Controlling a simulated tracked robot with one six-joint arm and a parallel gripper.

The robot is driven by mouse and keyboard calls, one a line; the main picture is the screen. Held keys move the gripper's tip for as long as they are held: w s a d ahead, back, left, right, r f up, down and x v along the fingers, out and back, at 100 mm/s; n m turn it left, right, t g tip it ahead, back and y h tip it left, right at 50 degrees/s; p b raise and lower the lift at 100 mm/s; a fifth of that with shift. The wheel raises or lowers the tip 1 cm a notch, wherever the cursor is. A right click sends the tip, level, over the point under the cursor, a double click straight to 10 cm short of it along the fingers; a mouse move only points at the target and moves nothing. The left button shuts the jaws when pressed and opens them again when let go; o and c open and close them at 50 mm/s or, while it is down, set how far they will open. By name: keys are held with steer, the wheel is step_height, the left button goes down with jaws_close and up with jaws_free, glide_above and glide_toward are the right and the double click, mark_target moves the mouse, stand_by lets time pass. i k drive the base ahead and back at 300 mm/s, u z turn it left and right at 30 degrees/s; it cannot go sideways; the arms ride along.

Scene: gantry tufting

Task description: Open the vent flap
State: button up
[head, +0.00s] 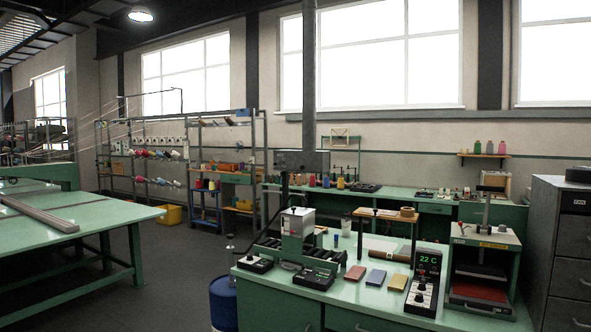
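I cannot clearly pick out a vent flap. A grey vertical duct (309,75) comes down past the middle window to a dark grey box (301,160) above the back bench. A flap on this box is too small and dark to tell, and so is whether it is open or shut. My gripper is not in view.
A green bench (270,287) in front carries a roller device (297,240), control boxes, colored blocks, a display reading 22 C (428,262) and a press (485,265). A blue drum (223,303) stands at its left. A green table (80,225) is at left, with clear floor between.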

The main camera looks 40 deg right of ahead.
mark_target(296, 161)
steer(key=i, duration=2.3)
steer(key=z, duration=0.85)
steer(key=i, duration=0.6)
steer(key=z, duration=0.9)
steer(key=i, duration=0.75)
steer(key=z, duration=0.45)
